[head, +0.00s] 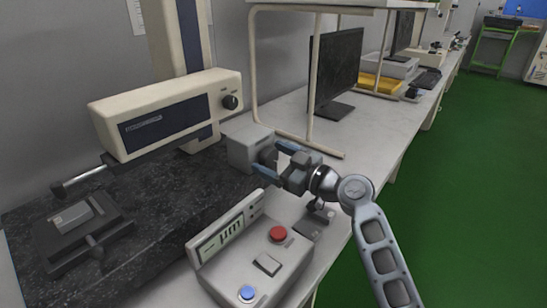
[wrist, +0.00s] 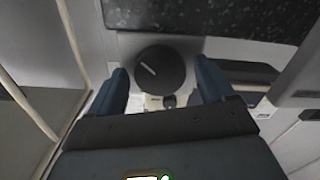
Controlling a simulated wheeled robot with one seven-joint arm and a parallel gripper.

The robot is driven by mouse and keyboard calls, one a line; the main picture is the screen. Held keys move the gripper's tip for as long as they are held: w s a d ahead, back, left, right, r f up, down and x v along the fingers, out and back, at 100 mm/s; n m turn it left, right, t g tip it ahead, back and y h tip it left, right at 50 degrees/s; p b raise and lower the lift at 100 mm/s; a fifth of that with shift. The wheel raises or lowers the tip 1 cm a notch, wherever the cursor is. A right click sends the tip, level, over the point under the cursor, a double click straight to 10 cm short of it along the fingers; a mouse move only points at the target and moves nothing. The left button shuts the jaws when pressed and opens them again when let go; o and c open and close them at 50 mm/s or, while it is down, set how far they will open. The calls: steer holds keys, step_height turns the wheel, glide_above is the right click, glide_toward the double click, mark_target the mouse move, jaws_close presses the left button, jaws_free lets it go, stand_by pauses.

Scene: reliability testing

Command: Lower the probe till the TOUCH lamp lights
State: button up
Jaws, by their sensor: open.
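The cream drive unit (head: 165,110) is carried on the column (head: 190,35) at the left. The probe (head: 78,181) is a thin rod reaching left from it, with its end above the grey block (head: 73,216) in the fixture; I cannot tell whether they touch. A grey box (head: 248,148) beside the granite base carries a dark round knob (wrist: 160,70) with a white line pointing up-left. My gripper (head: 272,158) is open, with one blue finger on each side of the knob; contact is unclear. I cannot make out the TOUCH lamp or its state.
The control box (head: 255,262) in front has a display reading µm, a red button (head: 278,233) and a blue button (head: 247,293). The dark granite base (head: 150,200) fills the left. A shelf leg (head: 312,80) and a monitor (head: 336,70) stand behind my gripper.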

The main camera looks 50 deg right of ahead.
steer(key=c, duration=1.1)
steer(key=shift+o, duration=0.2)
steer(key=shift+m, duration=0.3)
steer(key=m, duration=0.4)
steer(key=shift+b, duration=0.3)
steer(key=m, duration=0.3)
steer(key=m+p, duration=0.1)
steer(key=m, duration=0.1)
steer(key=shift+w+d+r+m, duration=0.1)
steer(key=shift+r+m, duration=0.05)
steer(key=shift+m, duration=0.25)
steer(key=m+p, duration=0.1)
steer(key=m, duration=0.3)
steer(key=shift+m+p, duration=0.3)
steer(key=m+p, duration=0.2)
steer(key=m, duration=0.2)
steer(key=shift+d+m, duration=0.1)
steer(key=shift+m, duration=0.2)
steer(key=shift+f, duration=0.2)
